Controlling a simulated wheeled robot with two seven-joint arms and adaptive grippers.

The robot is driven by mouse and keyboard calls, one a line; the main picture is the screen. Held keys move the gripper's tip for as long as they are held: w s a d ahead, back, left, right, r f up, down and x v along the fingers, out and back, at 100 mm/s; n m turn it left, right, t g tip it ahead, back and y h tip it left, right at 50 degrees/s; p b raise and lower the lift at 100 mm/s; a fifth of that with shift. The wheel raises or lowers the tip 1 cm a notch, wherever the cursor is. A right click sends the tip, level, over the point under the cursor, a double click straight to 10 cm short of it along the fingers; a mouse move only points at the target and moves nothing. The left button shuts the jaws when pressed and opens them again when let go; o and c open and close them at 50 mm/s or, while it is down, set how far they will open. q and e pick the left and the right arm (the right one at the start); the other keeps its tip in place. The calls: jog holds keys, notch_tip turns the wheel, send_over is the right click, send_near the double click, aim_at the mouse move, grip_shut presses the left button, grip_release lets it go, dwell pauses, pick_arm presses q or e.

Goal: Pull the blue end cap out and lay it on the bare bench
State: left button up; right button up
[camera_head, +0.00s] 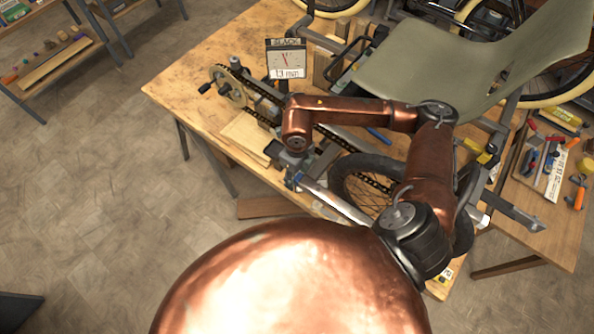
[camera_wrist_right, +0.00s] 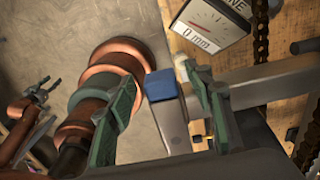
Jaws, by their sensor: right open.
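The blue end cap (camera_wrist_right: 160,84) sits on the end of a grey metal tube (camera_wrist_right: 172,125) in the right wrist view. My right gripper (camera_wrist_right: 158,80) has its two green fingers spread, one on each side of the cap, with visible gaps between. The bare bench (camera_head: 190,82) shows wood at the left.
A dial gauge (camera_head: 286,60) stands on the bench behind my right gripper. A crank with chain (camera_head: 228,85) lies left of it. The wheel (camera_head: 365,185) and seat (camera_head: 470,60) fill the right. A side table (camera_head: 545,215) holds tools.

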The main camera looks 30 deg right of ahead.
jog(key=shift+c, duration=0.3)
jog(key=c, duration=1.1)
jog(key=shift+w, duration=0.1)
jog(key=shift+c, duration=0.2)
jog(key=shift+w, duration=0.1)
jog(key=shift+w+a+b, duration=0.35)
jog(key=shift+w+b, duration=0.05)
jog(key=shift+w, duration=0.3)
jog(key=shift+w+a+b, duration=0.3)
jog(key=shift+w+b, duration=0.05)
jog(key=shift+w, duration=0.4)
jog(key=shift+w+a+b, duration=0.35)
jog(key=shift+w+b, duration=0.05)
jog(key=shift+w, duration=0.3)
